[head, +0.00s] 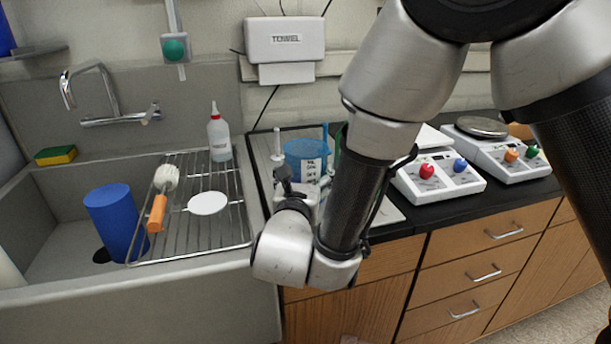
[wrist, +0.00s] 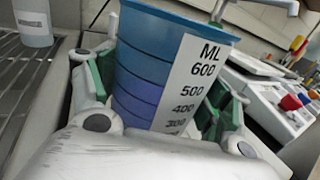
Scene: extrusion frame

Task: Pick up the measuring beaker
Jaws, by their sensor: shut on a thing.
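The measuring beaker is a blue tapered cup with a white scale label marked ML, 600, 500, 400 and 300. In the wrist view the beaker (wrist: 150,65) stands between the two fingers of my gripper (wrist: 158,100), which are shut on it from both sides. Its lower part is hidden behind the gripper body. In the head view the beaker (head: 305,150) is over the counter to the right of the sink, partly behind my arm. My gripper (head: 305,185) is mostly hidden there. I cannot tell whether the beaker touches the surface below.
A wire rack (head: 182,235) over the sink holds a brush (head: 160,200), a white disc (head: 207,203) and a squeeze bottle (head: 218,135). A blue cylinder (head: 115,220) stands in the sink. Hotplates (head: 440,178) stand to the right. Upright blue and green rods are close to the beaker.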

